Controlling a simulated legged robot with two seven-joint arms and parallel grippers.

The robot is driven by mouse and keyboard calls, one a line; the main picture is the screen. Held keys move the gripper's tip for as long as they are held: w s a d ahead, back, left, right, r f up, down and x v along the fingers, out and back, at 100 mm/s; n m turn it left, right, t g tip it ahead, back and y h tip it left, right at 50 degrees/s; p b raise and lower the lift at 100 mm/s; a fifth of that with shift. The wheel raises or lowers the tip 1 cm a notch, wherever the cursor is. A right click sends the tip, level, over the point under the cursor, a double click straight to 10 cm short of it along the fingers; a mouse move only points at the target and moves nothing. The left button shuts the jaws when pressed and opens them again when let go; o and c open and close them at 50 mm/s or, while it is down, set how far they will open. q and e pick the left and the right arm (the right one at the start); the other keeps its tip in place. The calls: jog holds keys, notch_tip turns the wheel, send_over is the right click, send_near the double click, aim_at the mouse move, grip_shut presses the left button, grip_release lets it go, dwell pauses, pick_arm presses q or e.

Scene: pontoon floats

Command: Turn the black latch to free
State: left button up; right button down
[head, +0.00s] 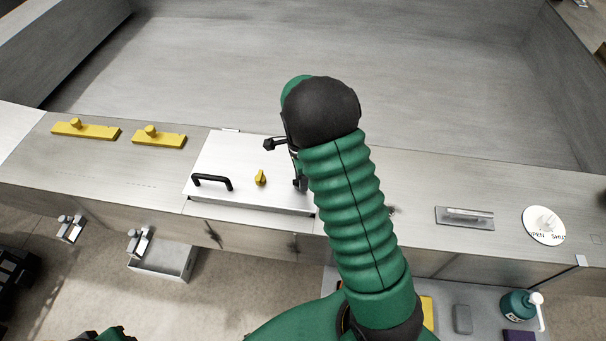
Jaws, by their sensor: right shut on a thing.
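A white panel (232,160) with a black bar handle (212,182) and a yellow knob (260,177) lies on the grey counter. My right arm reaches in from the bottom, and its black wrist covers the panel's right side. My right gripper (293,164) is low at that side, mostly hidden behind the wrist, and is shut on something. Small dark parts show beside it. The black latch is not clearly visible; it seems to be the thing held, but its angle cannot be told. Of my left arm only a green and black bit shows at the bottom left; its gripper is not visible.
Two yellow blocks with knobs (90,131) (160,140) sit on the counter at left. A grey plate with a handle (465,217) and a white round dial marked OPEN and SHUT (543,222) are at right. A green pump bottle (519,306) stands below. Behind is a wide empty basin.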

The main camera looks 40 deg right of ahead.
jog(key=m, duration=0.1)
jog(key=m+p, duration=0.2)
jog(key=m, duration=0.1)
jog(key=shift+w+a+r, duration=0.15)
jog(key=shift+a, duration=0.1)
pick_arm(q)
jog(key=v, duration=0.2)
jog(key=shift+w+a+r, duration=0.1)
jog(key=shift+w+r, duration=0.05)
jog(key=shift+r, duration=0.35)
pick_arm(e)
jog(key=shift+w+m, duration=0.1)
jog(key=shift+m, duration=0.2)
pick_arm(q)
jog(key=shift+p, duration=0.3)
jog(key=shift+a, duration=0.1)
pick_arm(e)
jog(key=c, duration=1.3)
grip_release()
jog(key=shift+o, duration=1.2)
jog(key=shift+w, duration=0.1)
pick_arm(q)
jog(key=b+x, duration=0.3)
jog(key=shift+a+f, duration=0.2)
jog(key=shift+f, duration=0.1)
pick_arm(e)
notch_tip(320, 180, up, 17)
jog(key=shift+f, duration=0.2)
